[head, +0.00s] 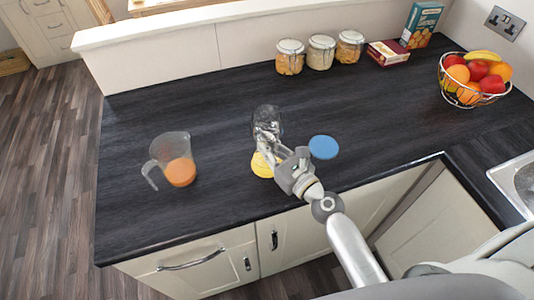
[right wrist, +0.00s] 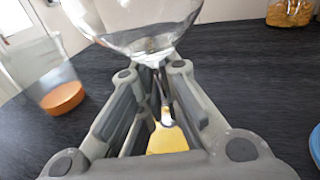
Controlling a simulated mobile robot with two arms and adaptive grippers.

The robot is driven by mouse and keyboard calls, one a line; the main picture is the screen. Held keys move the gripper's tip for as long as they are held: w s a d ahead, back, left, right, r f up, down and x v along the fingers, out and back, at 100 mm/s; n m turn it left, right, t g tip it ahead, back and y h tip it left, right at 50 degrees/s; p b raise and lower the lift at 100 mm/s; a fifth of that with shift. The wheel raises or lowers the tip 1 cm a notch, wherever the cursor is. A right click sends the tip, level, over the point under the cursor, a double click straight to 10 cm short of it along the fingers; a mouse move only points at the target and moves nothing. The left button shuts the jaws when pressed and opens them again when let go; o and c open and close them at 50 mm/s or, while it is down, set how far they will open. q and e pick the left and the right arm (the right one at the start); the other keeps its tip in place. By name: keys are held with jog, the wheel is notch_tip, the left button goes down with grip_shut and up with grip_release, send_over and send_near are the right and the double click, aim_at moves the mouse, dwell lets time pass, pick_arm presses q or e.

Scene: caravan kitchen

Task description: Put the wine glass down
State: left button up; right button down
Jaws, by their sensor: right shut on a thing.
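The clear wine glass (head: 267,117) is upright in the head view, over the left-middle of the dark worktop. My right gripper (head: 272,146) is shut on it, with the fingers around the stem just under the bowl. In the right wrist view the bowl (right wrist: 135,22) rises above the closed fingers (right wrist: 153,85). A yellow disc (head: 262,164) lies on the worktop below the glass, partly hidden by my gripper. The foot of the glass is mostly hidden, so I cannot tell whether it touches the disc. My left gripper is not in view.
A clear jug (head: 172,158) with orange contents stands to the left. A blue disc (head: 323,147) lies close to the right of my gripper. Several jars (head: 321,52), boxes (head: 388,53) and a fruit bowl (head: 474,79) stand further back. The worktop (head: 210,215) in front is clear.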

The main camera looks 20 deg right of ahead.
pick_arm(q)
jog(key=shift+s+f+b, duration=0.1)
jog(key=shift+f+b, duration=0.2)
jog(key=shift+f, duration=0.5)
pick_arm(e)
jog(key=shift+f, duration=1.1)
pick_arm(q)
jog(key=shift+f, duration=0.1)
pick_arm(e)
jog(key=shift+f, duration=0.1)
jog(key=c, duration=1.6)
grip_release()
jog(key=shift+c, duration=0.2)
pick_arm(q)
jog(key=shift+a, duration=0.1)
pick_arm(e)
jog(key=shift+s+d, duration=0.15)
jog(key=shift+s, duration=0.15)
jog(key=b+v, duration=0.4)
jog(key=v, duration=0.6)
jog(key=shift+s, duration=0.15)
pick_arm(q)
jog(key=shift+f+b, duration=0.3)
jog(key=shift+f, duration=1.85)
pick_arm(e)
jog(key=shift+s+d, duration=0.25)
jog(key=shift+s, duration=0.3)
